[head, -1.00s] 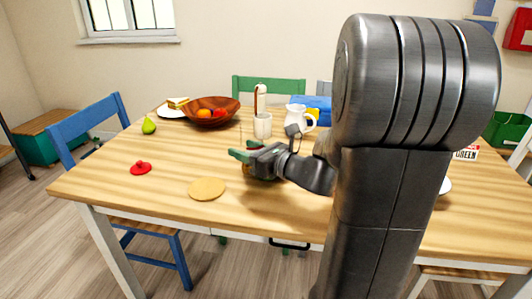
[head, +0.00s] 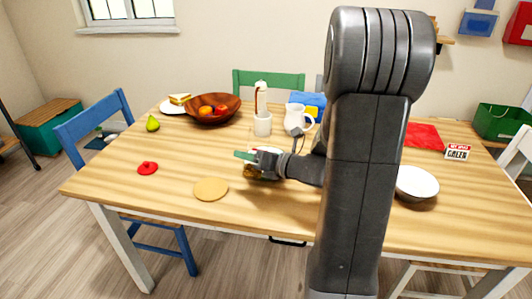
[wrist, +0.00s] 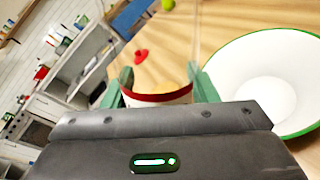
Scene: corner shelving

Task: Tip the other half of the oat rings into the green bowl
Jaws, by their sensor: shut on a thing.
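My gripper (head: 247,160) is over the middle of the table in the head view. A white bowl with a green rim (wrist: 265,85) lies to the right of the fingers in the wrist view, apart from the held container. I see no oat rings in it. In the head view I cannot make out this green-rimmed bowl around my gripper.
A round tan mat (head: 211,189) and a red lid (head: 148,168) lie left of my gripper. A wooden fruit bowl (head: 212,109) is farther back. A white-lined bowl (head: 417,183) stands right of my arm.

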